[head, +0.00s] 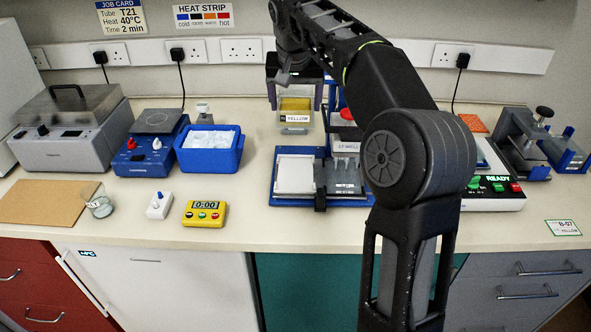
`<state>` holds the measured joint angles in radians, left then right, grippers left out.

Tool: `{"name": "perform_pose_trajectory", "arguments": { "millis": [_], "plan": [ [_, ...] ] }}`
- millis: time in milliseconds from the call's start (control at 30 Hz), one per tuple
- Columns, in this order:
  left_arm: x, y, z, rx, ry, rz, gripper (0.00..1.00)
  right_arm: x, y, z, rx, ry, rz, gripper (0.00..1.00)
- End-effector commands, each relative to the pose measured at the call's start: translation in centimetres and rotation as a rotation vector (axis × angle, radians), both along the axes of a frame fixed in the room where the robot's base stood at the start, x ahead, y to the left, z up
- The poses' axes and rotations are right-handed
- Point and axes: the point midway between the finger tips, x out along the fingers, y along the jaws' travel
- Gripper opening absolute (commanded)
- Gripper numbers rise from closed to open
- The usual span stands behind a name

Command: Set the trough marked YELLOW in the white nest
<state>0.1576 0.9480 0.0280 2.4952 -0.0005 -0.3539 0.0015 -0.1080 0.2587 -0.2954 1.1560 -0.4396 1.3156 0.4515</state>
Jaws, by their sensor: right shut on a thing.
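The trough marked YELLOW (295,119) is a clear box with yellow liquid and a white label on its front. My right gripper (295,93) is shut on it from above, one finger at each side. The trough looks upright, and in the picture it is just above and behind the white nest (294,174). The nest is a pale square place at the left of a blue-framed deck (287,203), with nothing seen in it. I cannot tell the exact height of the trough. My left gripper is not in view.
A blue ice tub (209,163) stands to the left. A yellow timer (205,213) and a white switch box (159,205) lie in front.

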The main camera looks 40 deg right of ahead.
Motion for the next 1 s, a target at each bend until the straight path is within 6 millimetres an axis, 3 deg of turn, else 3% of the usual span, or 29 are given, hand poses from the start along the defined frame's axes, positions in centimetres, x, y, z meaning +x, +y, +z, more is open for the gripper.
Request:
{"name": "perform_pose_trajectory", "arguments": {
  "millis": [167,400,533,700,1000],
  "plan": [
    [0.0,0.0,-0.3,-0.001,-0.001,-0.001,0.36,-0.1,0.0,-3.1,0.001,0.005,0.0,0.32],
    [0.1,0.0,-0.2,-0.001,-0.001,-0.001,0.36,-0.2,0.0,-9.6,0.001,0.005,0.0,0.32],
    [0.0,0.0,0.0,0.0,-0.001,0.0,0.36,-0.1,0.0,-12.2,0.0,0.002,0.001,0.32],
    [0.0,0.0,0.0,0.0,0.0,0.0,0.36,0.0,0.0,-13.7,0.0,0.0,0.001,0.32],
    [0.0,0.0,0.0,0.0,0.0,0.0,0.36,0.0,0.0,-13.8,0.0,0.0,0.0,0.32]
  ]
}}
